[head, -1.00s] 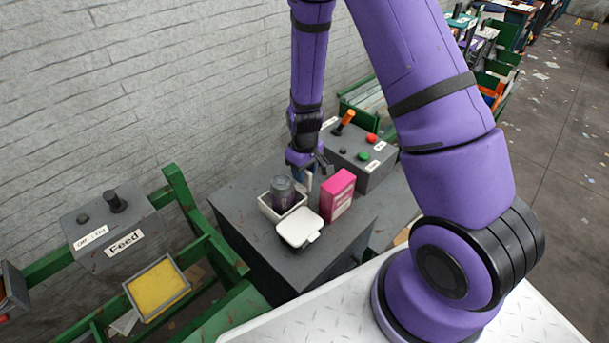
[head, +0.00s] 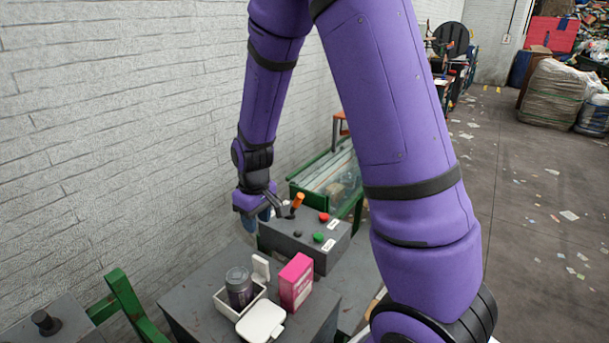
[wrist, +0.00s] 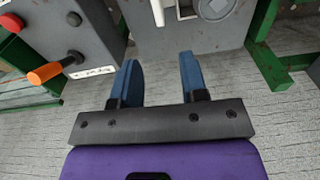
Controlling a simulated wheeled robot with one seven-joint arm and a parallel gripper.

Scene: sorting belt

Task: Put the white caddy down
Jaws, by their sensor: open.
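The white caddy (head: 225,306) stands upright on the grey cabinet top (head: 185,293). A dark lidded jar (head: 239,288) is inside it, and its white upright handle (head: 261,268) rises at the back right. My gripper (head: 257,219) is open and empty, above and behind the caddy and apart from it, close to the wall. In the wrist view the blue fingers of my gripper (wrist: 159,62) are spread with nothing between them. Part of the caddy (wrist: 170,12) and the round jar lid (wrist: 214,8) show at the top edge there.
A pink box (head: 297,283) and a white-lidded container (head: 261,322) stand close beside the caddy. A grey control box (head: 290,243) with an orange lever (head: 297,202) and red and green buttons is near my gripper. A green-framed belt (head: 330,178) lies beyond.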

